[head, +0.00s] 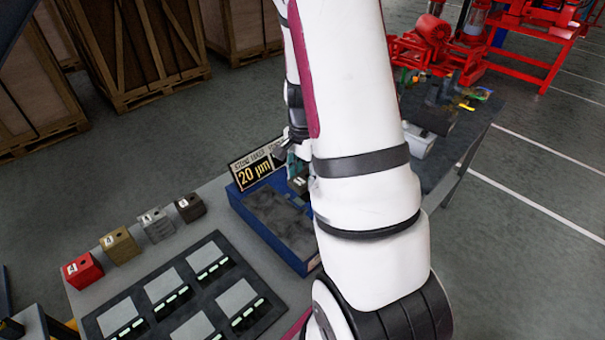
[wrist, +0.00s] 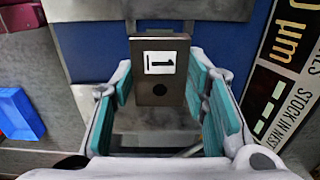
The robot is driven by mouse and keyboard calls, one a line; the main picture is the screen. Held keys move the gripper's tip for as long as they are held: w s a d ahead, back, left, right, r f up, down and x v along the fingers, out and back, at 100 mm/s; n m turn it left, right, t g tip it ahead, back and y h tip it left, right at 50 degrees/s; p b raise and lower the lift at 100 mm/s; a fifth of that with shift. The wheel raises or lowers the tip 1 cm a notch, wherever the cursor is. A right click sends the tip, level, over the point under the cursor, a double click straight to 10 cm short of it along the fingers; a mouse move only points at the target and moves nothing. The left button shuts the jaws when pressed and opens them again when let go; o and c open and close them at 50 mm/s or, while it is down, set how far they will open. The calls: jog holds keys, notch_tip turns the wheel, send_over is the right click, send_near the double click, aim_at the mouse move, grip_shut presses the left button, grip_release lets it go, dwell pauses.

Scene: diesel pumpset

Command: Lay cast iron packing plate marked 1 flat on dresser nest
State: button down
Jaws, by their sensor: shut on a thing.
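The cast iron packing plate (wrist: 148,88) is a dark block with a white label marked 1 and a round hole. My gripper (wrist: 161,92) is shut on it, with teal pads at its two sides. In the head view the gripper (head: 294,160) is partly hidden behind my arm, with the dark plate (head: 299,186) showing below it. The dresser nest (head: 262,233) is a blue tray with a grey mottled bed, under and beside the gripper. The plate is over the far end of the nest; the wrist view cannot show whether it touches the bed.
A sign reading 20 µm (head: 256,174) stands at the nest's back edge. Red (head: 82,271), olive (head: 119,246), grey (head: 156,226) and dark brown (head: 190,207) blocks line the table's left. A black panel (head: 150,275) with grey squares lies in front. Wooden crates stand behind.

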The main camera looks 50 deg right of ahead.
jog(key=shift+f+b, duration=0.85)
jog(key=shift+f, duration=1.3)
jog(key=shift+f, duration=0.5)
jog(key=c, duration=0.8)
grip_release()
jog(key=shift+c, duration=0.2)
notch_tip(320, 180, up, 12)
jog(key=shift+r, duration=0.1)
notch_tip(320, 180, up, 5)
jog(key=p, duration=0.3)
send_over(303, 199)
jog(key=shift+r, duration=0.4)
